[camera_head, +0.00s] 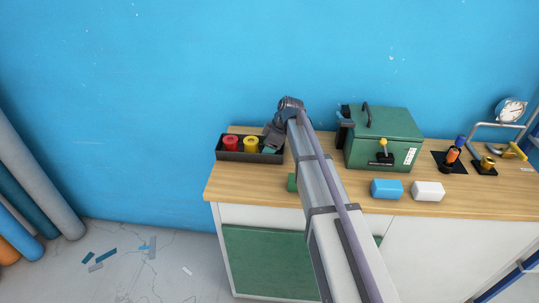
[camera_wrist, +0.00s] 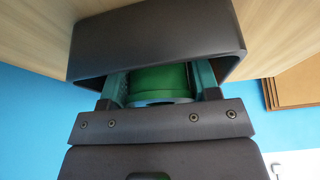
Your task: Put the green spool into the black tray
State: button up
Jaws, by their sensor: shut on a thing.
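The black tray (camera_head: 236,156) sits at the left end of the workbench; its dark walls (camera_wrist: 160,40) fill much of the wrist view. My gripper (camera_head: 269,149) is at the tray's right part. In the wrist view its fingers (camera_wrist: 160,82) are shut on the green spool (camera_wrist: 158,80), one on each side. The spool is at least partly within the tray walls. I cannot tell whether it touches the tray floor. In the head view my gripper and arm mostly hide the spool.
A red spool (camera_head: 231,143) and a yellow spool (camera_head: 250,144) stand in the tray's left and middle parts. A green case (camera_head: 384,138), blue block (camera_head: 387,189) and white block (camera_head: 428,191) are to the right.

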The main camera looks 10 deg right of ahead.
jog(key=shift+r, duration=0.2)
jog(key=shift+f, duration=0.25)
jog(key=o, duration=0.8)
jog(key=shift+c, duration=0.2)
jog(key=shift+r, duration=0.2)
jog(key=p+v, duration=1.2)
jog(key=s+a+f+m+g+h, duration=0.1)
jog(key=s+a+m+h, duration=0.2)
jog(key=s+m, duration=1)
jog(key=s+h, duration=0.1)
jog(key=s, duration=1.3)
jog(key=shift+s+a+m+g+b, duration=0.25)
jog(key=shift+m+g+b, duration=0.05)
jog(key=shift+m+b, duration=0.1)
jog(key=shift+f, duration=0.15)
